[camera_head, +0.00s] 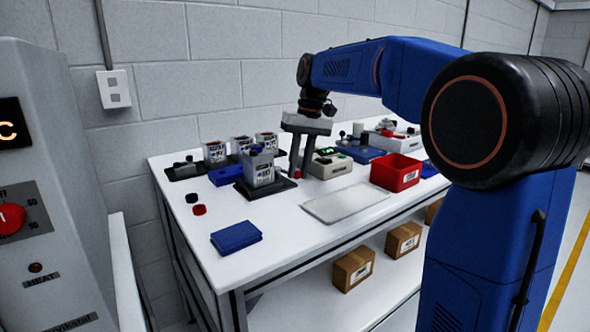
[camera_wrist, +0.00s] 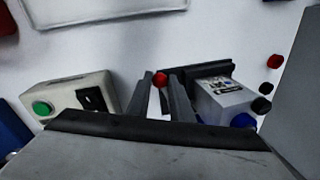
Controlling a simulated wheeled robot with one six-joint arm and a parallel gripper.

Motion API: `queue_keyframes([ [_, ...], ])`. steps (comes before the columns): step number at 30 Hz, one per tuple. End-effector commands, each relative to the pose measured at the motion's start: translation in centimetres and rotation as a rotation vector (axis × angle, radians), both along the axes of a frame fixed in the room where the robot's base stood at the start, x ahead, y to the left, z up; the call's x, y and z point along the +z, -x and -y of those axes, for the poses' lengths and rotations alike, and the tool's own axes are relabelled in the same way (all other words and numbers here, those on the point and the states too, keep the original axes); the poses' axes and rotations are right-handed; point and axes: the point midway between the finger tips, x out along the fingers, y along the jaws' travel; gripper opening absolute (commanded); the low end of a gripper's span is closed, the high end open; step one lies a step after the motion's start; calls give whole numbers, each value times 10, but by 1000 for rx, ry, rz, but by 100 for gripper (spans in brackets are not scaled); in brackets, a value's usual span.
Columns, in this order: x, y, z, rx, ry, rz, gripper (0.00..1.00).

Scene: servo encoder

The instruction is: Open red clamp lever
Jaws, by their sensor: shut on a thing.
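My gripper (camera_head: 300,158) reaches down at the right side of a black fixture base (camera_head: 268,190). The rest of the lever is hidden by the fingers. The grey servo (camera_wrist: 226,100) is just right of the fingers there.
A beige box with a green button (camera_head: 330,163) stands close right of my gripper. Also near are a red bin (camera_head: 396,171), a pale tray (camera_head: 345,203), several more servos (camera_head: 240,146) behind, small black and red caps (camera_head: 199,209), and a blue block (camera_head: 236,237).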

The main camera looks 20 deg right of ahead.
Motion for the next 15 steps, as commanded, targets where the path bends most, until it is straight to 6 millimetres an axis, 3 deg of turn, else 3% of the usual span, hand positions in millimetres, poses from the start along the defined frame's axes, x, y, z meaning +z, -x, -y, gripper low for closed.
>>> queue_keyframes([
  [15,0,-28,20,448,0,2,0],
])
